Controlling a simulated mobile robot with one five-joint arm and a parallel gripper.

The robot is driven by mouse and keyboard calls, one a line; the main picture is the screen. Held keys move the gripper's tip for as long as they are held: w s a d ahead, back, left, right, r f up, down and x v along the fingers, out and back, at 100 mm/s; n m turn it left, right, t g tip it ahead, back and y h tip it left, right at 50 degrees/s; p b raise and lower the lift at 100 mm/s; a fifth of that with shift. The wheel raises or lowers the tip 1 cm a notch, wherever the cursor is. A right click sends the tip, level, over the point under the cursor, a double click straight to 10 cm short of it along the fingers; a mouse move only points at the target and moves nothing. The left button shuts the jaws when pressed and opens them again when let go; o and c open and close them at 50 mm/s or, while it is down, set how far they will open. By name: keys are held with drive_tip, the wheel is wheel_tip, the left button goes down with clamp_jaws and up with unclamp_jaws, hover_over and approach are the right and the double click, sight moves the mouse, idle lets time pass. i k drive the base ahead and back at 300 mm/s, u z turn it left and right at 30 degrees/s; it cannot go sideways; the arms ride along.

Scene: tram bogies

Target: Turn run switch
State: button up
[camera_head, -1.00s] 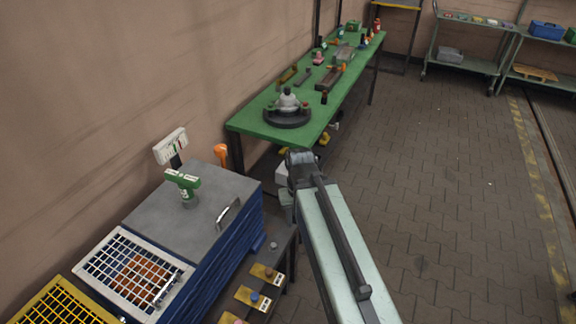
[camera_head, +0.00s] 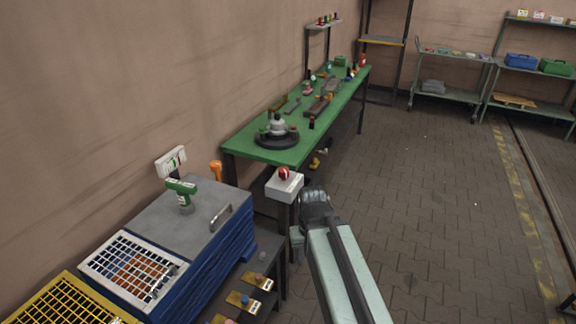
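No label that I can read names the run switch. Three yellow plates with small knobs are fixed along the low ledge in front of the blue machine (camera_head: 205,260): one plate has an orange knob (camera_head: 260,276), one a blue knob (camera_head: 244,299), and one a pinkish knob (camera_head: 229,321) at the bottom edge. A white box (camera_head: 286,188) with a red knob (camera_head: 284,173) on top stands on a post to their upper right. My arm reaches up from the bottom to just right of this post.
The machine has a grey lid with a handle (camera_head: 221,216), a green tool-like part (camera_head: 181,190) and a white grille (camera_head: 131,268). A green bench (camera_head: 240,142) with parts stands along the wall behind. The paved floor (camera_head: 430,200) to the right is clear.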

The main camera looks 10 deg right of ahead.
sight(283, 172)
drive_tip(key=z, duration=0.05)
drive_tip(key=i, duration=0.85)
drive_tip(key=u, duration=0.05)
